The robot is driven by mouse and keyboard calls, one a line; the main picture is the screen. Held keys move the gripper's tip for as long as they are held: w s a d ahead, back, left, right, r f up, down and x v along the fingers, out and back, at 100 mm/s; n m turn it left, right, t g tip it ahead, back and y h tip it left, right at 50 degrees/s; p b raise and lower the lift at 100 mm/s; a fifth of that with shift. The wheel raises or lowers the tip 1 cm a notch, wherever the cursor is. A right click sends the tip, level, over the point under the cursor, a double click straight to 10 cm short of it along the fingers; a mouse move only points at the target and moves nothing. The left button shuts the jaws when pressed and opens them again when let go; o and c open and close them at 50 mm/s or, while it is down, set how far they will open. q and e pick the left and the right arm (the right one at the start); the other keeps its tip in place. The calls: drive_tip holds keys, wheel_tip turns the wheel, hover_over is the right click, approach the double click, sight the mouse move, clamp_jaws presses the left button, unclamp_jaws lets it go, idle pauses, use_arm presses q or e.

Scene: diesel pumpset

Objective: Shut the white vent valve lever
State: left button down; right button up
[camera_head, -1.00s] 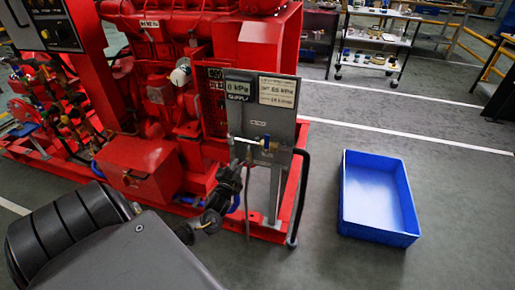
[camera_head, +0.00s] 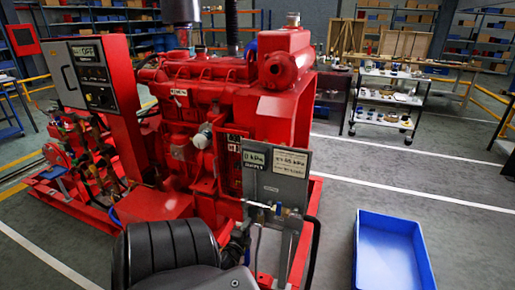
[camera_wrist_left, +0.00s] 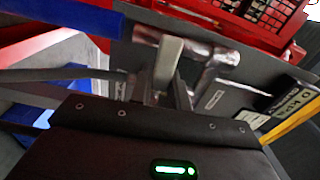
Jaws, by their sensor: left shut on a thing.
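The white vent valve lever (camera_wrist_left: 168,62) shows as a pale bar below the silver pipe (camera_wrist_left: 205,50) in the left wrist view. In the head view, my left gripper (camera_head: 240,236) is just below and left of the valve. The lever's exact angle is hard to tell. My right gripper is out of view.
A red engine (camera_head: 205,85) stands behind and left of the panel. A black hose (camera_head: 315,245) runs down the panel's right side. A blue bin (camera_head: 390,250) sits on the floor at right. A shelf cart (camera_head: 388,100) stands farther back. Floor between them is clear.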

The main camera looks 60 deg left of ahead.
use_arm(q)
drive_tip(key=shift+r, duration=0.1)
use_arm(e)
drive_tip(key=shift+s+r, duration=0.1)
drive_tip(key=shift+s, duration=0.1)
use_arm(q)
drive_tip(key=c, duration=1.3)
unclamp_jaws()
drive_tip(key=v, duration=1)
drive_tip(key=shift+s+d+p, duration=0.25)
drive_tip(key=shift+d+p, duration=0.05)
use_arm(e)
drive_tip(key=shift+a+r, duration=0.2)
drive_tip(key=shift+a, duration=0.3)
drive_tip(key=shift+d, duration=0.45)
